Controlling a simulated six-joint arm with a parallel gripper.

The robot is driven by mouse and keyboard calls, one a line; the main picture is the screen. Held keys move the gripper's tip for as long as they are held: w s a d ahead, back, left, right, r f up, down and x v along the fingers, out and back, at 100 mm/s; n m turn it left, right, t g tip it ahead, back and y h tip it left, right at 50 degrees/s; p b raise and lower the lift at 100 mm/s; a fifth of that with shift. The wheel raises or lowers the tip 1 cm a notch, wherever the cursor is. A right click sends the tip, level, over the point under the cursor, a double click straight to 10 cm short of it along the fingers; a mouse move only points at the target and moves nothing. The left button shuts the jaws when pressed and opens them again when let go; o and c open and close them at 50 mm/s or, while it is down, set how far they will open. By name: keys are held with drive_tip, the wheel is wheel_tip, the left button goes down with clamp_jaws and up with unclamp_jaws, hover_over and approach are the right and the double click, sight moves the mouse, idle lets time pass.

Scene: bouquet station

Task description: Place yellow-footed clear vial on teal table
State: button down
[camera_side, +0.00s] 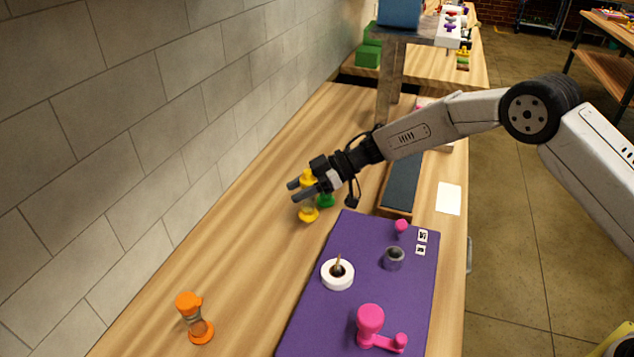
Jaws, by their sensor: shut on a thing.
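The clear vial with yellow ends (308,213) stands roughly upright over the wooden bench, left of the purple mat. My gripper (300,190) reaches in from the right and is shut on the vial's upper part. A finger hides some of its middle. I cannot tell whether its yellow foot touches the wood. A green-footed piece (326,199) is close behind it, partly hidden by my gripper. No clearly teal table shows; the bench top (240,240) is wood-coloured.
An orange-ended vial (195,318) stands front left. The purple mat (350,235) carries a white ring (337,282), a grey cup (394,258) and pink pieces (370,320). A dark tray (402,180) lies behind it. A tiled wall bounds the left.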

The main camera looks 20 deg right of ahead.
sight(301, 213)
drive_tip(key=shift+f, duration=1.45)
drive_tip(key=shift+f, duration=0.1)
drive_tip(key=shift+c, duration=1.4)
unclamp_jaws()
drive_tip(key=shift+f, duration=0.1)
